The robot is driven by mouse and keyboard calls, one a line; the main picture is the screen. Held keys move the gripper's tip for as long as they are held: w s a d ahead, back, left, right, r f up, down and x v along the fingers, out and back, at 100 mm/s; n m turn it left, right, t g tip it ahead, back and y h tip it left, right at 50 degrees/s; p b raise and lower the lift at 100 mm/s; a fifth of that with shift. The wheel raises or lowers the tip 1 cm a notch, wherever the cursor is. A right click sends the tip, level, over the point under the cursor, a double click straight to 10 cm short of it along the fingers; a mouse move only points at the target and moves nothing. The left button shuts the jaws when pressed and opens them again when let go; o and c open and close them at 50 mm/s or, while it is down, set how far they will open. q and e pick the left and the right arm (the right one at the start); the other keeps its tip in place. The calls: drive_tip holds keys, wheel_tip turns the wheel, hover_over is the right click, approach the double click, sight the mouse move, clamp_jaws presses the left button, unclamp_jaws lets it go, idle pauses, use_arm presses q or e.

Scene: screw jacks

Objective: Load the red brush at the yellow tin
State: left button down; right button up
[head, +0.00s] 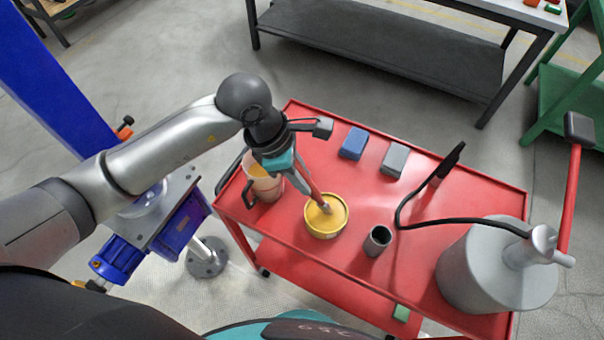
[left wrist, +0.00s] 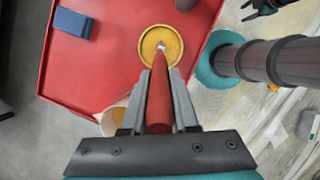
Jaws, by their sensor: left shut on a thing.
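The yellow tin (head: 326,215) stands open on the red cart, with yellow paint inside. It also shows in the left wrist view (left wrist: 175,60). My left gripper (head: 300,180) is shut on the red brush (head: 317,192), which slants down toward the tin. The brush handle shows between the fingers in the left wrist view (left wrist: 159,95). The brush tip is over or in the paint inside the rim; I cannot tell whether it touches.
The red cart top (head: 300,242) also carries a jug (head: 265,185), a blue block (head: 353,143), a grey block (head: 394,160), a dark open cup (head: 377,241) and a large grey canister (head: 485,275) with a black hose. A blue jack (head: 180,220) stands left of the cart.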

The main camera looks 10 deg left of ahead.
sight(301, 166)
use_arm(q)
drive_tip(key=shift+r+p, duration=2.4)
drive_tip(key=shift+r, duration=1.1)
drive_tip(key=shift+f, duration=0.1)
